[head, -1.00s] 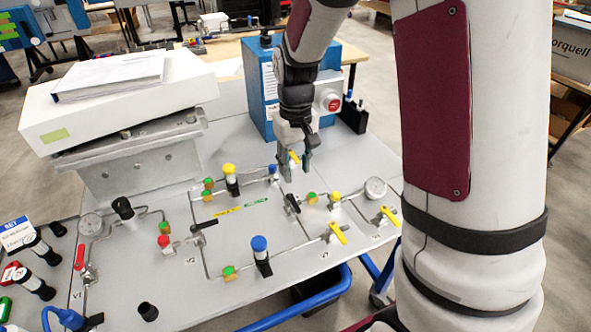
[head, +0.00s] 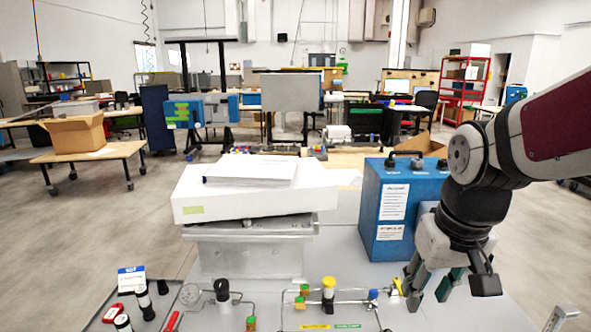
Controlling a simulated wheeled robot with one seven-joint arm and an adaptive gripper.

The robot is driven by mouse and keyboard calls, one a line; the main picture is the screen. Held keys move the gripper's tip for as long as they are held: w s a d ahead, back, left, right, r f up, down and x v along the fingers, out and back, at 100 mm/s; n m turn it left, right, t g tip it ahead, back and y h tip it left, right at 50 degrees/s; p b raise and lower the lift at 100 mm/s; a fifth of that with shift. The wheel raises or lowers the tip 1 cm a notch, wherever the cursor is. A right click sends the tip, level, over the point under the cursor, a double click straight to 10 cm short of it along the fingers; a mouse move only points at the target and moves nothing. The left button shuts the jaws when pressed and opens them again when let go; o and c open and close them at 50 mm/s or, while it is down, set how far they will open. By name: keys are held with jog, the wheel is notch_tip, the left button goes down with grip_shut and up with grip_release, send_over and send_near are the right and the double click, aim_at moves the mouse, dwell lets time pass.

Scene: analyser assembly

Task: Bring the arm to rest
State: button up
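My gripper (head: 428,292) hangs from my arm at the right of the head view, pointing down, in front of the blue box. Its fingers are apart and I see nothing held between them. The fingertips are above or in front of the grey panel (head: 345,262); their exact height cannot be told. A small yellow handle (head: 397,285) shows just left of the fingers.
A blue box (head: 375,235) stands behind my gripper. A white case (head: 250,206) with papers is on a grey block to the left. Tables stand behind.

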jog(key=s+a+r+t, duration=0.1)
jog(key=s+r, duration=0.3)
jog(key=s, duration=0.8)
jog(key=shift+r+t, duration=0.15)
jog(key=shift+t, duration=0.55)
